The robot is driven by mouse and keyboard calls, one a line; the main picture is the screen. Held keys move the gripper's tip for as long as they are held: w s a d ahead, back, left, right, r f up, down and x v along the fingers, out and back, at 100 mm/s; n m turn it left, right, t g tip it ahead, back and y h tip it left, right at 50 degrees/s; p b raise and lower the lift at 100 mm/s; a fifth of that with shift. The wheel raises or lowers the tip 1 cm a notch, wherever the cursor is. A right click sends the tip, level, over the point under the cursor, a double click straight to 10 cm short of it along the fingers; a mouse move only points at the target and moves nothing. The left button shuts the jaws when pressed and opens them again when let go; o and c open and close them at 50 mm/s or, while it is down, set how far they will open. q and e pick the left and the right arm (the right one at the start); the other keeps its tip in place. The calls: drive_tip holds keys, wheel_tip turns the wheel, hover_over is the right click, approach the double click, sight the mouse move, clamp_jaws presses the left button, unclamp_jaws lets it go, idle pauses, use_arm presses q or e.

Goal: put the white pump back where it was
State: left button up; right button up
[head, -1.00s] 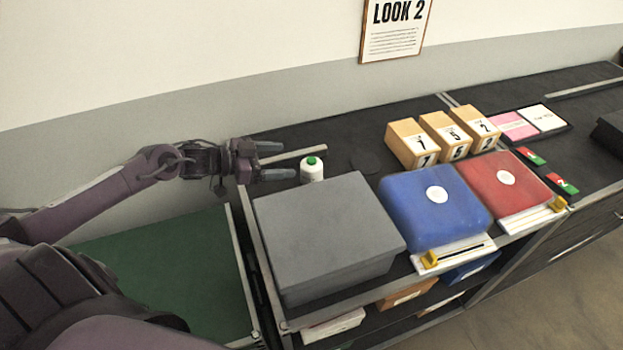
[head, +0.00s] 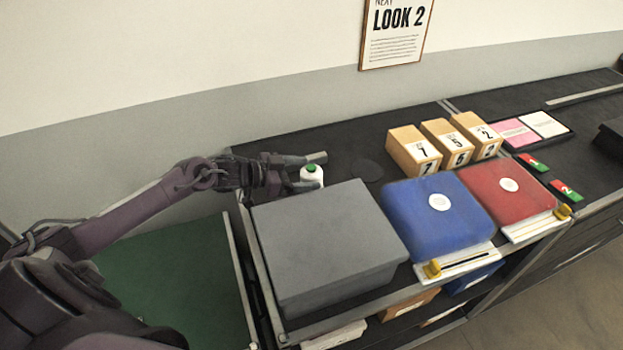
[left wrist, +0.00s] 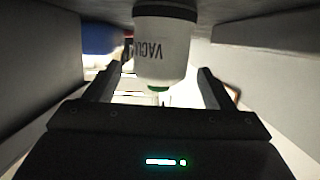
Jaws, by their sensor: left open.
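The white pump (head: 312,176) is a small white bottle with a green cap. It stands upright on the dark counter, behind the grey box, and part of it is hidden by a finger. In the left wrist view the pump (left wrist: 165,45) appears upside down, with dark lettering beginning "VACU". My left gripper (head: 318,171) is open, with one finger on each side of the pump; I cannot tell whether either touches it. A dark round patch (head: 367,170) lies on the counter to the right of the pump. My right gripper is out of view.
A large grey box (head: 325,240) stands close in front of the pump. Blue (head: 435,215) and red (head: 505,190) boxes stand to its right. Several numbered wooden blocks (head: 412,150) stand farther right. The wall is behind, and a green surface (head: 175,280) lies lower left.

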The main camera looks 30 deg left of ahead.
use_arm(q)
drive_tip(key=shift+w+d+f, duration=0.15)
drive_tip(key=shift+w+d, duration=0.15)
drive_tip(key=shift+w, duration=0.05)
drive_tip(key=c, duration=1.2)
drive_tip(key=shift+c, duration=0.4)
